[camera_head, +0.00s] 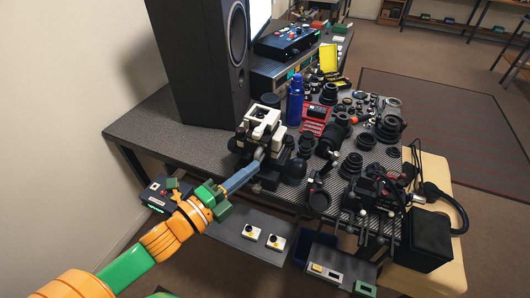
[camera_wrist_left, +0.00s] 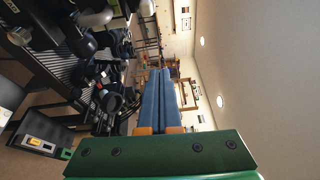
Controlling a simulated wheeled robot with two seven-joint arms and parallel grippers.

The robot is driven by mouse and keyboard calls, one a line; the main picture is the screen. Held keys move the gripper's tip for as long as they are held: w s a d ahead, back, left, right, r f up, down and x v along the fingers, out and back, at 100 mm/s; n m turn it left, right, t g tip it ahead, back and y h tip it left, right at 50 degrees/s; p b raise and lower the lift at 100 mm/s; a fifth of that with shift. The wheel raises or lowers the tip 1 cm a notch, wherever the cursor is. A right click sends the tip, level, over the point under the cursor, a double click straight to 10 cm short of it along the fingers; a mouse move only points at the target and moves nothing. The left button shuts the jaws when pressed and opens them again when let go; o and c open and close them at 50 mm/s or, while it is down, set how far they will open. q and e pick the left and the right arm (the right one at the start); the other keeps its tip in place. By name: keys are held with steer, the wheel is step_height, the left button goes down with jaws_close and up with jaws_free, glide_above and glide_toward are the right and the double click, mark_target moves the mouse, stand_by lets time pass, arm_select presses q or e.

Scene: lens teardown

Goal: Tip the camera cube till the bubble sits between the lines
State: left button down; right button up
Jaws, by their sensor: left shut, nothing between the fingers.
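What looks like the camera cube (camera_head: 262,116) is a pale block with a dark opening in its top, on a dark mount at the near edge of the bench in the head view. The bubble and its lines are too small to make out. My left gripper (camera_head: 256,162) comes in from the lower left. Its long blue fingers are shut and empty, with the tips close below the cube, by the mount; I cannot tell whether they touch it. The left wrist view shows the same shut fingers (camera_wrist_left: 159,78). My right gripper is not in view.
A tall black speaker (camera_head: 208,60) stands left behind the cube. A blue bottle (camera_head: 295,100) stands to its right. Many black lenses (camera_head: 389,128) crowd the bench's right half. The bench top (camera_head: 165,130) is bare at left. A grey shelf (camera_head: 245,218) with small boxes sits below.

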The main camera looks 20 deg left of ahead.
mark_target(258, 137)
arm_select(q)
steer(key=w+a+p, duration=0.2)
steer(key=w+p, duration=0.1)
steer(key=w, duration=0.7)
steer(key=shift+f, duration=0.3)
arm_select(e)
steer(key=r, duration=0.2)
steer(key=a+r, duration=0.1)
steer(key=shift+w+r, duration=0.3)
arm_select(q)
steer(key=shift+d, duration=0.15)
steer(key=shift+a+r+n, duration=0.15)
steer(key=shift+a+n, duration=0.25)
steer(key=shift+a, duration=0.45)
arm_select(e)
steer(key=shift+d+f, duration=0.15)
arm_select(q)
steer(key=shift+d, duration=0.1)
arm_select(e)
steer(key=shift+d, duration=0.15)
